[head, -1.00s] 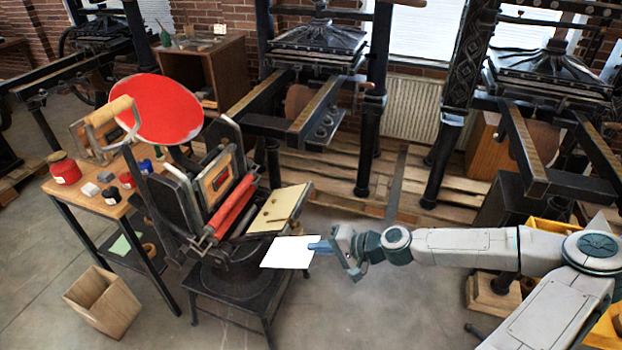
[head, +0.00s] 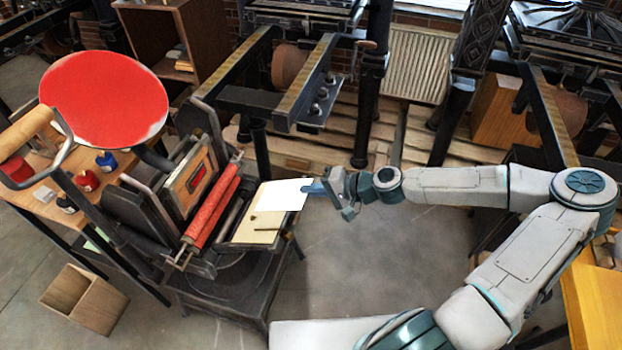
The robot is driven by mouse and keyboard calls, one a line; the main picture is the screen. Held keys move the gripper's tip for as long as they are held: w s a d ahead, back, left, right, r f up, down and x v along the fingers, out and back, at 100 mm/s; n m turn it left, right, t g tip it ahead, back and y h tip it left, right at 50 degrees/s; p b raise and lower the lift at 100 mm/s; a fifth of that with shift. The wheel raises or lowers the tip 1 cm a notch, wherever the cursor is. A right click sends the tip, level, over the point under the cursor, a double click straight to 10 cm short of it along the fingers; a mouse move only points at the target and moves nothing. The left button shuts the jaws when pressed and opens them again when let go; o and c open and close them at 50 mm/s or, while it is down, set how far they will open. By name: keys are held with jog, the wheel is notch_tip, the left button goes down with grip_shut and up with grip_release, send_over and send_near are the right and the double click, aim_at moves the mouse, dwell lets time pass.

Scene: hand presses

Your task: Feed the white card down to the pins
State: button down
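The white card (head: 283,194) is held by its right edge in my gripper (head: 312,190), whose blue fingers are shut on it. The card lies over the upper right part of the cream platen (head: 250,228) of the hand press. I cannot tell whether it touches the platen or hovers just above it. Small dark pins (head: 264,229) show on the bare lower part of the platen, below the card and apart from its lower edge. The red rollers (head: 212,206) stand to the left of the platen.
The press's round red ink disc (head: 104,100) and its handle (head: 27,131) rise at the upper left. A wooden bin (head: 84,298) stands on the floor at lower left. Black iron presses stand behind. The floor right of the press is open, with a yellow surface (head: 592,300) at far right.

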jog(key=b, duration=0.6)
send_near(291, 212)
jog(key=w+a, duration=0.2)
jog(key=a, duration=0.1)
jog(key=a+f, duration=0.1)
jog(key=a+f+b, duration=0.1)
jog(key=f, duration=0.1)
jog(key=shift+w+a, duration=0.15)
jog(key=shift+w, duration=0.15)
jog(key=shift+s, duration=0.4)
dwell(0.3)
jog(key=c, duration=1.6)
grip_release()
jog(key=shift+w+a, duration=0.1)
jog(key=shift+r, duration=0.15)
